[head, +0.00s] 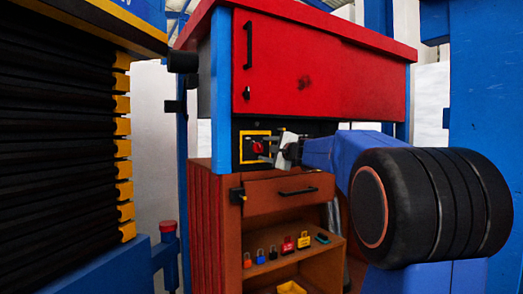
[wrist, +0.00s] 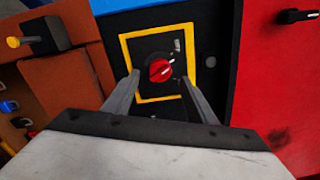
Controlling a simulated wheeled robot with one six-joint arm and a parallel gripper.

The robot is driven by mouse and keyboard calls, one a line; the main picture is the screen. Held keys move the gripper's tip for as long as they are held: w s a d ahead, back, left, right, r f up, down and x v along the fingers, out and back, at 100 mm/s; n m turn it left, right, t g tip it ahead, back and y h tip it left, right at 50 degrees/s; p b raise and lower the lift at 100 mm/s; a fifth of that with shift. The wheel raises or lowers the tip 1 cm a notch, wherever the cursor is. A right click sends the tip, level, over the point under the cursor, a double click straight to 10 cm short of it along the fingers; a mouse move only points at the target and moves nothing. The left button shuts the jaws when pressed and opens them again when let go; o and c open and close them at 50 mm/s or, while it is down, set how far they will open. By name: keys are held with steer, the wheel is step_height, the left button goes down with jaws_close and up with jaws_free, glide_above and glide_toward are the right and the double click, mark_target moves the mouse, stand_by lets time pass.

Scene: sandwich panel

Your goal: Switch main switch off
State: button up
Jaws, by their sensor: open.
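The main switch is a red rotary knob (wrist: 160,70) on a black plate inside a yellow square frame (wrist: 124,48). In the head view the red knob (head: 258,147) sits on the black panel below the red cabinet door. My gripper (wrist: 162,82) is open, with one finger on each side of the knob in the wrist view. The knob's grip bar looks tilted in that view. I cannot tell whether the fingers touch it. In the head view my gripper (head: 268,146) is at the panel from the right, and its body hides part of the plate.
A red cabinet door (head: 325,70) with black handles is above. Below are a brown drawer (head: 285,194) and a shelf with several coloured padlocks (head: 287,245) and a yellow bin (head: 292,287). A dark ribbed stack (head: 60,150) stands at the left.

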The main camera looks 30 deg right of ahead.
mark_target(261, 148)
steer(key=shift+w+a, duration=0.1)
steer(key=shift+w, duration=1.9)
